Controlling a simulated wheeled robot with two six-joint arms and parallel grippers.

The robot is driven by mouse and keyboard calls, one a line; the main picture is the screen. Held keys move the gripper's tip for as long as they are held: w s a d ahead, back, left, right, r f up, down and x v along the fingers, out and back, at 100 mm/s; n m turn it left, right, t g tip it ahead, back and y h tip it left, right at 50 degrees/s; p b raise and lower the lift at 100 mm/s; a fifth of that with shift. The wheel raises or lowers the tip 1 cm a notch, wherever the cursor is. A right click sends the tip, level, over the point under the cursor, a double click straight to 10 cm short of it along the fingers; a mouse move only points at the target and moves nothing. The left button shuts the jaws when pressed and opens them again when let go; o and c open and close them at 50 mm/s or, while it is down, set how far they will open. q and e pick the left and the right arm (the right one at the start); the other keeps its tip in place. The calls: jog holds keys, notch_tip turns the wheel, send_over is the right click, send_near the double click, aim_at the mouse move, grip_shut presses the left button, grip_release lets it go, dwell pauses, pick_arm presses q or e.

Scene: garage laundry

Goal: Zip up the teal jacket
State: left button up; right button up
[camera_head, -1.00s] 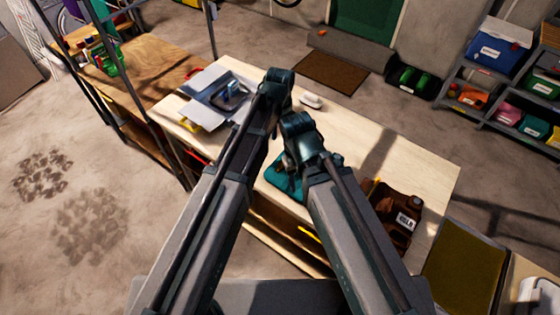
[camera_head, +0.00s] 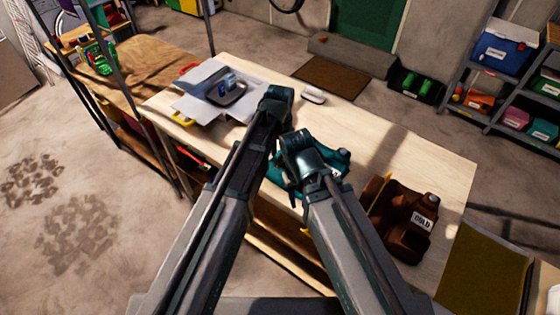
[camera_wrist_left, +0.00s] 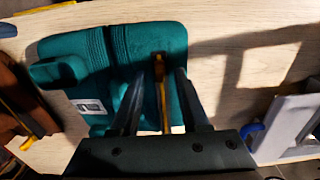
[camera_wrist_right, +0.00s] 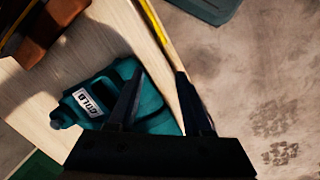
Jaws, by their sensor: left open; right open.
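The teal jacket (camera_head: 338,160) lies on the light wooden table (camera_head: 400,150), largely hidden behind my arms in the head view. In the left wrist view the jacket (camera_wrist_left: 95,60) lies flat with a white label. A yellow-brown zip strip with a darker pull (camera_wrist_left: 158,68) runs down its edge. My left gripper (camera_wrist_left: 158,78) is open, its fingers on either side of the strip; I cannot tell whether they touch it. My right gripper (camera_wrist_right: 160,76) is open and empty, with one finger over the jacket (camera_wrist_right: 153,105) and the other over the table's edge.
A brown jacket (camera_head: 390,232) with a white label lies at the table's right. Grey sheets (camera_head: 200,104) with a tray (camera_head: 226,92) and a small white object (camera_head: 314,95) sit at the back. A wooden bench (camera_head: 150,62) stands left. Bare table shows at the back right.

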pick_arm(q)
jog(key=shift+f, duration=0.4)
grip_shut()
dwell(1.2)
